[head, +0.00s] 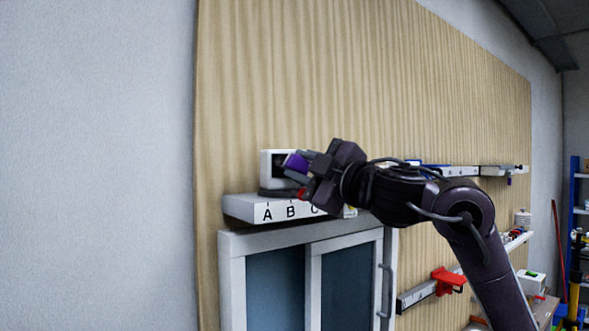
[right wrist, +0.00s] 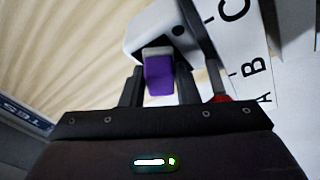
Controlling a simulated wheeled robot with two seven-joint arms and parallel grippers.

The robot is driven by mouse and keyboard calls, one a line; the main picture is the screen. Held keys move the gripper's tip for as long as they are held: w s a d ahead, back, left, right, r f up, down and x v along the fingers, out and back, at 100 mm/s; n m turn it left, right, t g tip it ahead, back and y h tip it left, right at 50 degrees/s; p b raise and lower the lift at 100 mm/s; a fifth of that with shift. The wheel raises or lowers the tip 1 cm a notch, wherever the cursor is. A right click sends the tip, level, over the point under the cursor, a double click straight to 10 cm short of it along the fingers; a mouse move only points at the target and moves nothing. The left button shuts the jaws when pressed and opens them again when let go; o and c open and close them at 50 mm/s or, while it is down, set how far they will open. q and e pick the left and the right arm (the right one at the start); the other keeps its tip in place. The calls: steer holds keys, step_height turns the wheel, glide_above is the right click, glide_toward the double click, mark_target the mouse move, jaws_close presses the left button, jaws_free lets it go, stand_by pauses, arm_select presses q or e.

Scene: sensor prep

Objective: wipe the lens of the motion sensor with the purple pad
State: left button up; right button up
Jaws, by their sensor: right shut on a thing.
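The motion sensor (head: 266,164) is a white housing with a dark face, on a dark round base above the cabinet. It also shows as a white body with a dark round spot in the right wrist view (right wrist: 150,32). My right gripper (head: 305,166) is shut on the purple pad (head: 294,161), which shows between the fingers in the right wrist view (right wrist: 159,76). The pad's pale end is close to the sensor; I cannot tell whether they touch. The gripper and pad hide part of the sensor's face. My left gripper is not in view.
The sensor stands on a white ledge (head: 240,208) lettered A, B, C, with a small red part (head: 302,194) at its front. Below is a glass-fronted cabinet (head: 232,270). A wood-grain wall panel (head: 300,80) stands behind. A rail with a red clamp (head: 448,281) is lower right.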

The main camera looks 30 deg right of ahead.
steer(key=shift+w+a+r+p, duration=0.15)
steer(key=shift+a+p, duration=0.2)
steer(key=shift+a, duration=0.2)
steer(key=shift+w+a, duration=0.1)
steer(key=shift+a, duration=0.55)
steer(key=shift+d+f, duration=0.2)
steer(key=shift+d, duration=0.55)
steer(key=shift+s+d, duration=0.2)
steer(key=shift+d, duration=0.3)
steer(key=shift+a+r, duration=0.1)
steer(key=shift+a, duration=0.2)
steer(key=shift+w+a+p, duration=0.15)
steer(key=shift+a+p, duration=0.2)
steer(key=shift+a, duration=0.6)
steer(key=shift+d, duration=0.45)
steer(key=shift+d+b, duration=0.4)
steer(key=shift+d, duration=0.45)
